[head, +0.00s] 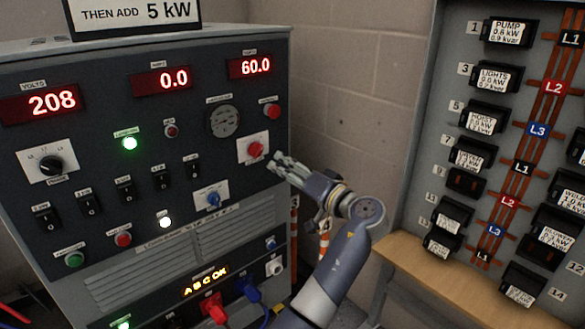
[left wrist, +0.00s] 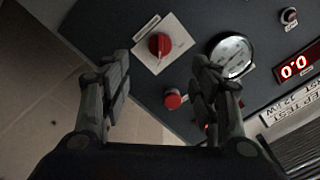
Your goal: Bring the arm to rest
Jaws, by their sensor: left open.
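My left arm reaches up from the bottom of the head view. Its gripper (head: 282,165) is beside the right edge of the dark control panel (head: 215,175), just below a red rotary knob (head: 256,149) on a white plate. In the left wrist view the fingers (left wrist: 162,78) are spread apart with nothing between them. Beyond them show the red knob (left wrist: 160,44) and a red push button (left wrist: 173,99), apart from the fingers as far as I can tell. My right gripper is in neither view.
The panel shows 208 volts (head: 52,103), 0.0 (head: 160,79) and 60.0 (head: 249,67). A breaker board (head: 425,165) stands at right behind a wooden ledge (head: 400,255). Red and blue plugs (head: 214,308) sit low on the cabinet. Bare wall (head: 345,80) fills the gap between.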

